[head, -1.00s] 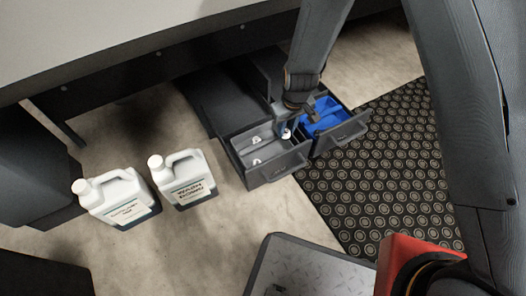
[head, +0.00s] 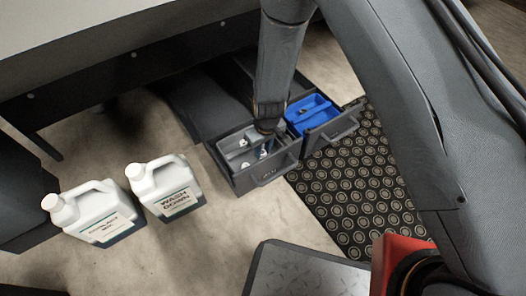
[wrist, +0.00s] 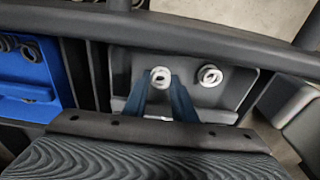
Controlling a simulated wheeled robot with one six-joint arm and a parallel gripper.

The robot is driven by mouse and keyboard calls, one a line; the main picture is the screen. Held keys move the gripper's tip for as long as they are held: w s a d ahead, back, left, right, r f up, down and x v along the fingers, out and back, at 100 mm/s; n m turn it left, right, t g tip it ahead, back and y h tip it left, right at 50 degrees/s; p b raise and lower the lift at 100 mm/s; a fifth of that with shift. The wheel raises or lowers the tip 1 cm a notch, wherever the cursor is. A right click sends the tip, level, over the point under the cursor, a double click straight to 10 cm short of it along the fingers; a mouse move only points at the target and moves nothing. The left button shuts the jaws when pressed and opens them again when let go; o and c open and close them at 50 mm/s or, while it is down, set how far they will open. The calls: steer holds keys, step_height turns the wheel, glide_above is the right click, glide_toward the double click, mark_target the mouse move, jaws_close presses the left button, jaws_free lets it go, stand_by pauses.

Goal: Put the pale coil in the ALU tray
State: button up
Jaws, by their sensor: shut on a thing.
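My gripper (head: 266,143) points down into the grey tray (head: 228,150), which sits in the left open drawer. In the wrist view its two blue fingers (wrist: 160,92) are closed on a pale ring-shaped coil (wrist: 160,77) at their tips. The held coil is over or inside the grey tray (wrist: 125,65); whether it touches the tray floor I cannot tell. Another pale coil (wrist: 210,75) lies in the tray to the right of it. The fingertips are partly hidden by my arm in the head view.
A blue tray (head: 325,108) in the neighbouring open drawer shows dark rings in the wrist view (wrist: 30,90). Drawer walls and a dark divider separate the trays. Two white jugs (head: 92,213) (head: 168,188) stand on the floor at left. A bench top (head: 110,40) overhangs behind.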

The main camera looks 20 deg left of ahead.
steer(key=shift+f, duration=0.15)
steer(key=o, duration=1)
